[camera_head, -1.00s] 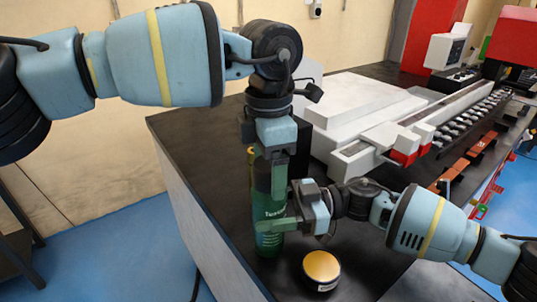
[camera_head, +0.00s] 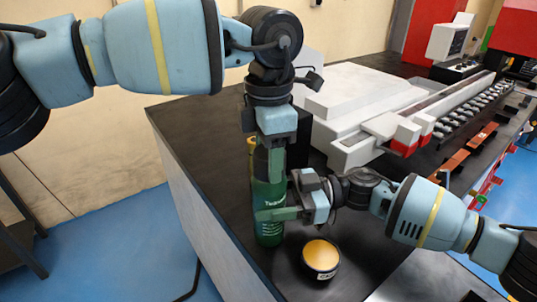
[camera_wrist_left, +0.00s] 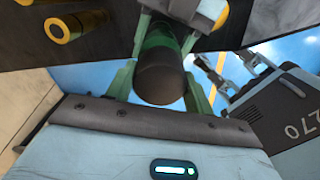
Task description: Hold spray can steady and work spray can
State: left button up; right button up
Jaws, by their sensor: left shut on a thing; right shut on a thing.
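The spray can (camera_head: 270,232) is a green cylinder with white lettering and a dark top, standing upright near the front edge of the black bench. My left gripper (camera_head: 276,150) comes down from above and is shut on its top. My right gripper (camera_head: 282,212) reaches in from the right and is shut around its body, lower down. In the left wrist view the can's dark round top (camera_wrist_left: 160,82) sits between the green fingers of my left gripper (camera_wrist_left: 158,85). The can's far side and bottom are partly hidden.
A short round tin with a yellow-orange lid (camera_head: 320,256) stands on the black bench (camera_head: 190,125) right of the can. A yellow-topped item shows partly behind the can. The white and red busbar machine (camera_head: 350,110) fills the bench behind. The bench's left part is clear.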

pick_arm(q)
jog(key=shift+r, duration=0.25)
dwell(0.4)
jog(key=shift+r, duration=0.75)
jog(key=shift+r, duration=0.15)
jog(key=shift+r, duration=1.95)
pick_arm(e)
jog(key=o, duration=1.4)
jog(key=shift+o, duration=0.2)
pick_arm(q)
jog(key=shift+g, duration=0.3)
jog(key=f+b, duration=0.1)
jog(key=f, duration=0.1)
jog(key=w+f, duration=0.1)
jog(key=f, duration=0.2)
jog(key=shift+b, duration=0.4)
jog(key=shift+w+f, duration=0.1)
pick_arm(e)
jog(key=w+d, duration=0.2)
jog(key=d, duration=1)
